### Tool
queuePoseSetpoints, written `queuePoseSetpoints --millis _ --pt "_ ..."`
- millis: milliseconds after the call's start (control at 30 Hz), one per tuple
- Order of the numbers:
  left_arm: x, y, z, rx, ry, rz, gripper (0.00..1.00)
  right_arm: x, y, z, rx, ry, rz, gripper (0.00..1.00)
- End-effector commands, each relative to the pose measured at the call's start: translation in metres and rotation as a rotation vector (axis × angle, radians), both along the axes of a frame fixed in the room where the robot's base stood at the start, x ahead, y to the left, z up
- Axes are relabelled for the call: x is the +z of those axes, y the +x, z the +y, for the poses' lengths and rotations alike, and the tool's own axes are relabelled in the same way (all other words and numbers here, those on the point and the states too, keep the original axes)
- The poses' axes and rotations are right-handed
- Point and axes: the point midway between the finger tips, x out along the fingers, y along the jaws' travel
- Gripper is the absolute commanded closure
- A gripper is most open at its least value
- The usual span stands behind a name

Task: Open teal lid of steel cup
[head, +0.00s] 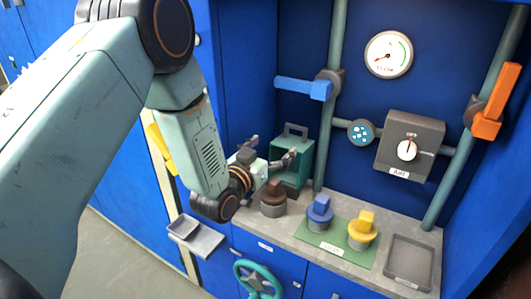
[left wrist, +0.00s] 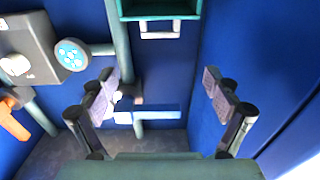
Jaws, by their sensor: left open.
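I cannot make out a steel cup with a teal lid. A teal box (head: 291,160) with a grey handle on top stands at the back left of the counter. It also shows upside down at the top edge of the left wrist view (left wrist: 160,12). My left gripper (head: 271,149) is open, in front of the box in the head view, its fingers apart. In the left wrist view the open fingers (left wrist: 160,92) have nothing held between them. Grey pots with a brown (head: 273,193), a blue (head: 319,209) and a yellow (head: 363,226) knobbed top stand nearby.
A blue lever (head: 303,87) and an orange lever (head: 495,102) sit on vertical pipes. A gauge (head: 388,54) and an air dial box (head: 408,142) are on the back wall. A grey tray (head: 409,262) lies at right. A teal handwheel (head: 258,280) is below the counter.

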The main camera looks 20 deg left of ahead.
Motion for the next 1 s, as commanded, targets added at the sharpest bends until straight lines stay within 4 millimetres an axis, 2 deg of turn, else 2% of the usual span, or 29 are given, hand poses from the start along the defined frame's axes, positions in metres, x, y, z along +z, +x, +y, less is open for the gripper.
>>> queuePoseSetpoints --millis 100,333,833,1000 --pt "0.000 -0.018 0.003 0.002 -0.002 0.001 0.11 0.000 0.000 0.000 0.000 0.000 0.000 0.60" --pt "0.000 -0.033 0.004 0.000 0.000 0.000 0.11 0.000 0.000 0.000 0.000 0.000 0.000 0.60" --pt "0.001 -0.033 0.004 0.000 0.000 -0.001 0.11 0.000 0.000 0.000 0.000 0.000 0.000 0.60" --pt "0.001 -0.021 0.003 -0.001 0.002 -0.003 0.11 0.000 0.000 0.000 0.000 0.000 0.000 0.60"
